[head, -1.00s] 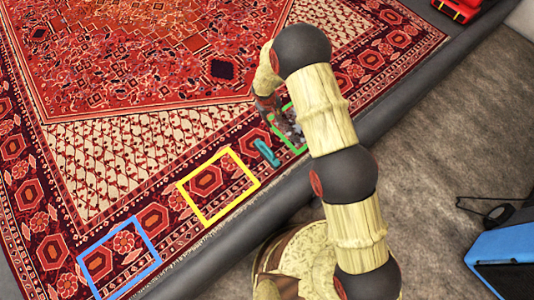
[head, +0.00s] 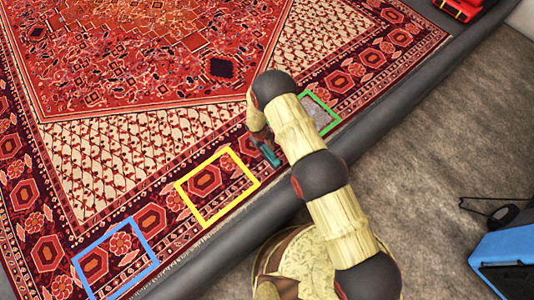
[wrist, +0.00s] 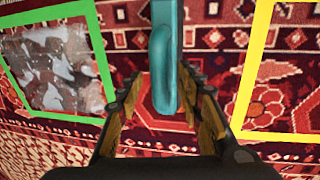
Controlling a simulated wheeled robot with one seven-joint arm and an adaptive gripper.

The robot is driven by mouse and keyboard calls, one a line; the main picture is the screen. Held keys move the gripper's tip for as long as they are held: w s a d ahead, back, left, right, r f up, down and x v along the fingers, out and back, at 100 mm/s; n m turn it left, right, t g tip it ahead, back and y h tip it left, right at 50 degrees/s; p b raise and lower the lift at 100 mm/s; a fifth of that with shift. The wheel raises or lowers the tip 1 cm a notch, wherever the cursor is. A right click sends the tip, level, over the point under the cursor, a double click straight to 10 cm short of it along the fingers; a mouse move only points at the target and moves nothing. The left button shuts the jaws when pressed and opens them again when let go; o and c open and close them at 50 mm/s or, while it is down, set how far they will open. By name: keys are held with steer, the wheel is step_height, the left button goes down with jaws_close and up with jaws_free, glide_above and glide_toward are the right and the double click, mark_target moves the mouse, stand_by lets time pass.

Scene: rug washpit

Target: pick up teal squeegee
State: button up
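The teal squeegee (head: 268,154) lies on the patterned rug between the green frame and the yellow frame. In the wrist view the squeegee (wrist: 163,60) shows as a rounded teal handle running up out of the picture; its far end is cut off. My gripper (wrist: 160,85) is open, with one finger on each side of the handle and a gap on both sides. In the head view my gripper (head: 262,138) is over the squeegee, partly hidden by my own arm.
A green frame (head: 334,124) with a grey patch inside lies to the right, a yellow frame (head: 248,183) to the left, and a blue frame (head: 146,232) farther left. The dark pit edge (head: 400,82) borders the rug. A blue object (head: 505,255) stands on the floor at right.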

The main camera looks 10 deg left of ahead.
steer(key=shift+w+d+f, duration=0.15)
steer(key=shift+w+f, duration=0.05)
steer(key=shift+f, duration=0.65)
jaws_close()
